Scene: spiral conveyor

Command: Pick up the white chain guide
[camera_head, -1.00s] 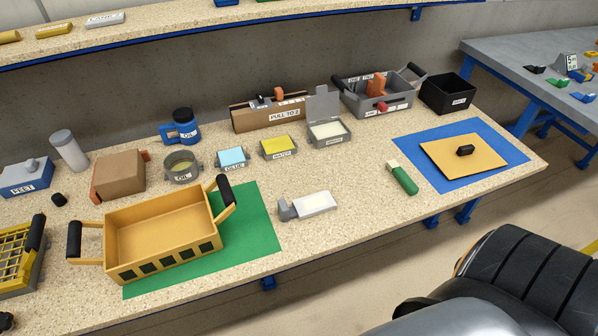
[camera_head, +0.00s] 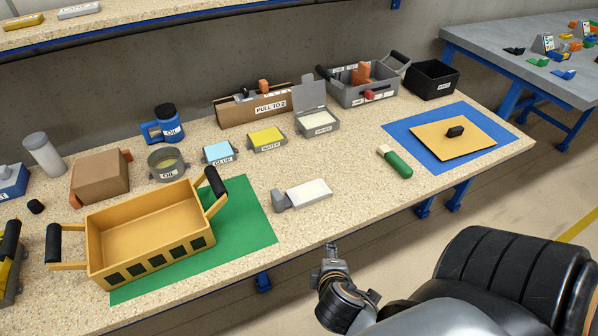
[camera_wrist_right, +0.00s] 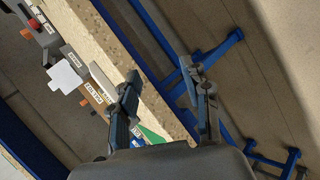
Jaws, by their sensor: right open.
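A flat white piece with a grey block at its left end, which looks like the white chain guide (camera_head: 310,192), lies on the speckled bench right of the green mat. In the right wrist view a pale, long piece (camera_wrist_right: 103,78) behind one finger may be the same thing; I cannot tell for sure. My right gripper (camera_head: 332,250) is in front of the bench's front edge, nearer to me than the guide and apart from it. The right wrist view shows its two fingers (camera_wrist_right: 160,70) spread, with nothing between them. My left gripper is not in view.
A yellow tote (camera_head: 150,235) stands on the green mat (camera_head: 240,237), left of the guide. A green-handled brush (camera_head: 396,163) lies to the right, before the blue mat (camera_head: 415,150). Small boxes, such as the yellow one (camera_head: 267,138), stand behind. Bare bench surrounds the guide.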

